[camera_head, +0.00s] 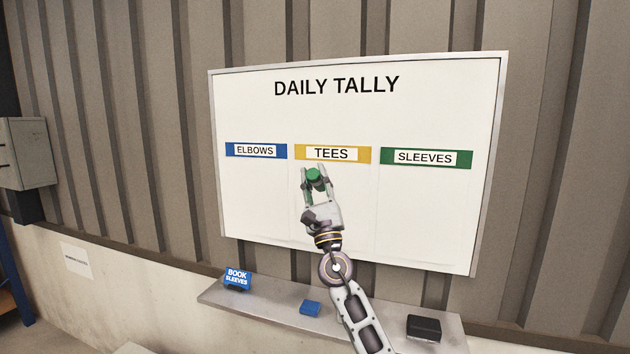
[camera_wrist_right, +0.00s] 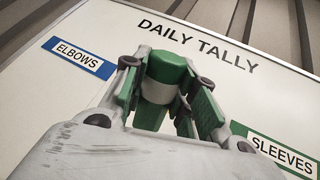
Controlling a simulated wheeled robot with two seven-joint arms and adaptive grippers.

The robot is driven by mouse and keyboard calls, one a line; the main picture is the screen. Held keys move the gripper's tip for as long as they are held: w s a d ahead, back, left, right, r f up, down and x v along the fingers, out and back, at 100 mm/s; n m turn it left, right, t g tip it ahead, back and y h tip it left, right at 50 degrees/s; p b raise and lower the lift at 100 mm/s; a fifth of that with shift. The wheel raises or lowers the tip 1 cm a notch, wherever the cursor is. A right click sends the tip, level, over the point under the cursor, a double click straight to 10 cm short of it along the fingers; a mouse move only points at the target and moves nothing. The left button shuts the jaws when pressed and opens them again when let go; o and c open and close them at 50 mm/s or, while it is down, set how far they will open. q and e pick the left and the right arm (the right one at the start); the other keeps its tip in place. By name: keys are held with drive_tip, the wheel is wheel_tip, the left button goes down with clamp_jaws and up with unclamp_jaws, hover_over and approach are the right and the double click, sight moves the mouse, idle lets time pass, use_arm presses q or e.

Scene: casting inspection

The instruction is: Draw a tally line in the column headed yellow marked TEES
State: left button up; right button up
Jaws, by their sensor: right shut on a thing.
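The white board (camera_head: 250,200), titled DAILY TALLY, hangs on the wall. Its yellow TEES header (camera_head: 332,154) sits between the blue ELBOWS header (camera_head: 256,151) and the green SLEEVES header (camera_head: 427,158). My right gripper (camera_head: 315,178) is shut on a green and white marker (camera_head: 314,174), just below the TEES header. The marker also shows between the fingers in the right wrist view (camera_wrist_right: 163,75), where the gripper hides the TEES header. Its tip is hidden, so I cannot tell whether it touches the board. I see no line in the TEES column. My left gripper is not in view.
A grey wall box (camera_head: 27,153) is at the far left. The space before the board's sides is clear.

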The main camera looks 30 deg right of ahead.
drive_tip(key=shift+w+d+b, duration=0.8)
drive_tip(key=shift+w+d, duration=0.15)
drive_tip(key=shift+d, duration=0.15)
drive_tip(key=shift+w+d+b, duration=0.75)
drive_tip(key=shift+w+d, duration=0.15)
drive_tip(key=shift+d, duration=0.2)
drive_tip(key=shift+w+d+b, duration=0.55)
drive_tip(key=shift+d, duration=0.05)
idle(0.4)
drive_tip(key=shift+f+b, duration=1.35)
drive_tip(key=shift+f, duration=0.2)
drive_tip(key=shift+s, duration=0.1)
drive_tip(key=shift+f+b, duration=0.65)
drive_tip(key=shift+f, duration=0.05)
drive_tip(key=shift+f+b, duration=0.8)
drive_tip(key=shift+f, duration=0.05)
